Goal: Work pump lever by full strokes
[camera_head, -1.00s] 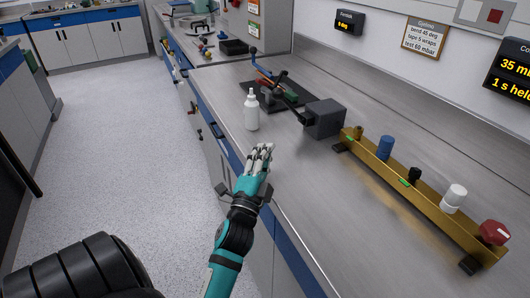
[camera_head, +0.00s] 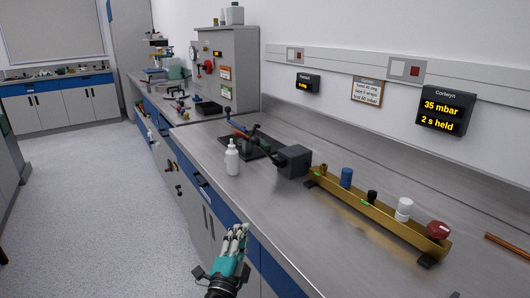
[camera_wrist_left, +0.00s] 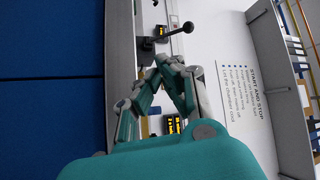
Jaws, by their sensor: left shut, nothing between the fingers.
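A lever with a black ball knob (camera_wrist_left: 188,27) shows in the left wrist view, sticking out beyond my fingertips and apart from them. I cannot tell for sure whether this is the pump lever, nor match it to a thing in the head view. My left gripper (camera_head: 238,232) is low in the head view, at the front edge of the bench, over the blue drawer fronts. In the left wrist view its fingers (camera_wrist_left: 165,68) meet at the tips, shut and empty. My right gripper is not in view.
On the steel bench (camera_head: 290,215) stand a white bottle (camera_head: 232,158), a dark block (camera_head: 293,160) beside a black tool with handles (camera_head: 245,142), and a brass rail (camera_head: 375,215) with several fittings. A copper-coloured rod (camera_head: 506,245) lies at right. The floor at left is clear.

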